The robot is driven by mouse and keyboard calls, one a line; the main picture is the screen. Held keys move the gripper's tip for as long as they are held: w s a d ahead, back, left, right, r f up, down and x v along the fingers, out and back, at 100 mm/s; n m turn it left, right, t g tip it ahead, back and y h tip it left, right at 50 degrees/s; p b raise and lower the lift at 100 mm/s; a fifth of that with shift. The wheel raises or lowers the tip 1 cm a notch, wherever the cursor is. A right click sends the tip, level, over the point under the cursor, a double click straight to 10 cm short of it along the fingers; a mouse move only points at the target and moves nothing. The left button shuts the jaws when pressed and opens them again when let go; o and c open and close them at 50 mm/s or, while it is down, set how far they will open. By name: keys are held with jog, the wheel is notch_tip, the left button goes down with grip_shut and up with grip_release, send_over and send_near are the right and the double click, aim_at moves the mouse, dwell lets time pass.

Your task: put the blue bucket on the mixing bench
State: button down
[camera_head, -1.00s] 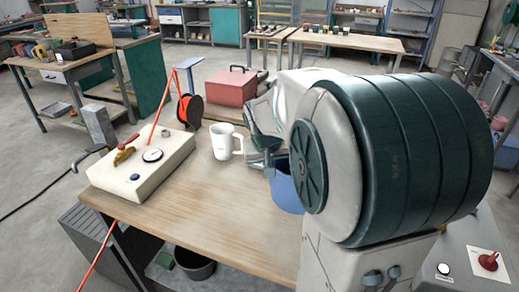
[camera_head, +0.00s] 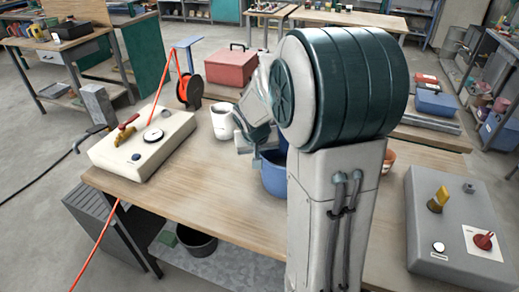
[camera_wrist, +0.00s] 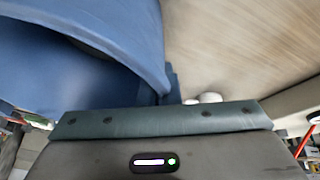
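The blue bucket (camera_head: 275,181) stands on or just above the near wooden bench (camera_head: 205,195), partly behind my arm; I cannot tell whether its base touches the top. In the wrist view the blue bucket (camera_wrist: 90,50) is very close and fills the upper left. My gripper (camera_head: 256,142) is at the bucket's rim in the head view, pointing down. Its fingertips are hidden by the bucket and arm, so its grip does not show. I cannot tell from the pictures which bench is the mixing bench.
A dark bucket (camera_head: 196,241) sits below. The bench's front middle is clear.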

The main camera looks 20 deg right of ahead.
jog(key=c, duration=2.1)
grip_release()
jog(key=shift+f, duration=0.15)
jog(key=o, duration=0.5)
jog(key=shift+c, duration=0.2)
jog(key=shift+r, duration=0.4)
jog(key=v, duration=1.1)
jog(key=s+a+f+n+y, duration=0.1)
jog(key=s+a, duration=0.1)
jog(key=s, duration=0.4)
jog(key=s+a+f+n+y, duration=0.1)
jog(key=s+a, duration=0.2)
jog(key=s, duration=0.3)
jog(key=s+a+f+n+g, duration=0.1)
jog(key=s+a+f, duration=0.1)
jog(key=s, duration=0.4)
jog(key=shift+a+y, duration=0.4)
jog(key=shift+a, duration=0.35)
